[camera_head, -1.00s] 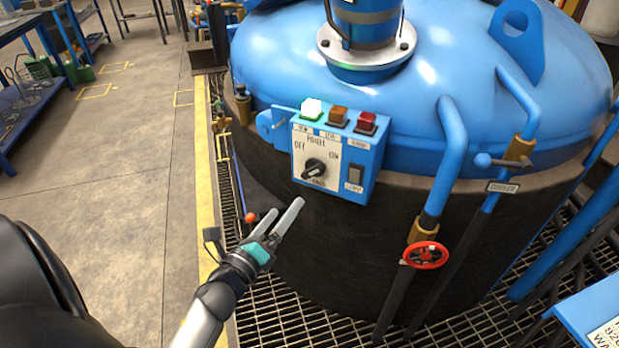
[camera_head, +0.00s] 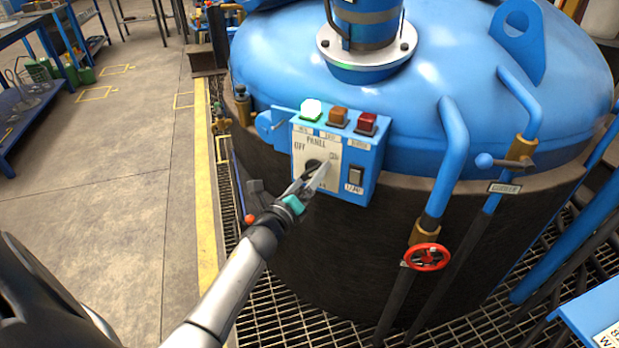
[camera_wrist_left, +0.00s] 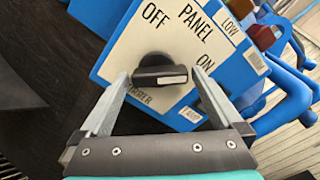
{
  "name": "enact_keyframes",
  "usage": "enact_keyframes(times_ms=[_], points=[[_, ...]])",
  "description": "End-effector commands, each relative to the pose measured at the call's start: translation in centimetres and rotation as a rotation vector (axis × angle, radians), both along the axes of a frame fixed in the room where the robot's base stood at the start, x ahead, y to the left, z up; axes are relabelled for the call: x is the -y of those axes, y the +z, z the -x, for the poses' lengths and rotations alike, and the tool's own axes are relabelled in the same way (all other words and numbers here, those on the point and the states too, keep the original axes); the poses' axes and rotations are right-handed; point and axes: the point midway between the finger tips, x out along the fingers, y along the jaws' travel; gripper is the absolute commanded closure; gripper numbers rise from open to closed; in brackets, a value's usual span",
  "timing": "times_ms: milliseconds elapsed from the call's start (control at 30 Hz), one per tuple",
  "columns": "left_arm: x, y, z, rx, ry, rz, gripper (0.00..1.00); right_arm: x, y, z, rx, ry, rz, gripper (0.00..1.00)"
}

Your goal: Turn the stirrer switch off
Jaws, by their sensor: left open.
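The stirrer switch is a black rotary knob (camera_wrist_left: 152,68) on a white panel face (camera_wrist_left: 118,50) marked OFF and ON. Its white stripe points to the right in the wrist view, on the ON side. In the head view the panel box (camera_head: 366,180) is on the vessel's front, and the knob (camera_head: 312,165) is partly hidden by my fingers. My left gripper (camera_head: 318,173) is at the panel. In the wrist view its open fingers (camera_wrist_left: 160,76) stand on either side of the knob, with gaps visible. Contact cannot be told. My right gripper is not in view.
A green lamp (camera_head: 311,109), an amber button (camera_head: 338,117) and a red button (camera_head: 367,123) top the box. Blue pipes and a red valve wheel (camera_head: 427,257) are to the right. Open floor lies left.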

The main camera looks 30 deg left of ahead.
Motion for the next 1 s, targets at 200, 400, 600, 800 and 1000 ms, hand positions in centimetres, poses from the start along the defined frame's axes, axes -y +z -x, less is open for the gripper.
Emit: enact_keyframes(times_ms=[200,400,600,800,1000], points=[[-0.01,0.00,-0.07,0.000,0.000,0.000,0.00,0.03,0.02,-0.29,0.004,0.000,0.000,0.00],[-0.01,-0.01,-0.05,0.000,0.000,0.000,0.18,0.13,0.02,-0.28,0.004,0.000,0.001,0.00],[0.00,0.00,-0.03,0.000,0.000,0.000,0.41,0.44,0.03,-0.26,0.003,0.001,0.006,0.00],[0.00,-0.01,-0.03,0.000,0.000,0.000,0.63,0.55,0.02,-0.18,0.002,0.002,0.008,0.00],[0.01,-0.01,-0.02,0.000,0.000,0.004,0.72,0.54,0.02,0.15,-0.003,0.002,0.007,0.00]])
